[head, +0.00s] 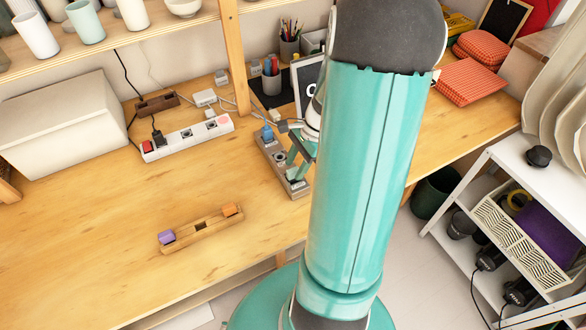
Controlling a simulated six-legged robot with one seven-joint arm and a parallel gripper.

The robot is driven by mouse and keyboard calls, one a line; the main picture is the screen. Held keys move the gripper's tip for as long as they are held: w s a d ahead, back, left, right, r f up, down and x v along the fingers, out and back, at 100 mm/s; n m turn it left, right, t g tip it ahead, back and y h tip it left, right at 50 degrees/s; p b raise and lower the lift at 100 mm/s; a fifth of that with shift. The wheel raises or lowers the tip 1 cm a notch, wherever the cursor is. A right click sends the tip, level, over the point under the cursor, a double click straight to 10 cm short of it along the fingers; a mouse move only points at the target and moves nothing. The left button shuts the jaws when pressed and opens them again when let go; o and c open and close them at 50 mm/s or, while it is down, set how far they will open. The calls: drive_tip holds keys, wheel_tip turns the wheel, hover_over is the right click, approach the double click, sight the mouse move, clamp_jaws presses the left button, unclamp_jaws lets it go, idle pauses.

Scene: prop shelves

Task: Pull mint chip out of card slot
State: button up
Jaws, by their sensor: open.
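My gripper (294,160) is in the middle of the head view, over a long brown block with a grey top (268,152). Its teal fingers look apart, but my own arm covers part of it. The block has several round sockets or slots and a blue piece (267,132) standing at its far end. I cannot make out a mint chip for sure; pale green by the fingertips may be the chip or part of a finger. A wooden holder (196,232) nearer on the table carries a purple chip (166,238) and an orange chip (230,210), with a gap between them.
A white power strip (190,136) with plugs lies behind left, beside a large cream box (62,122). Pen cups (271,82) and a shelf post (235,60) stand behind. The near left tabletop is mostly clear. A white rack (510,215) stands at right.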

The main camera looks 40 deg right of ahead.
sight(293, 175)
drive_tip(key=shift+x, duration=1.15)
clamp_jaws()
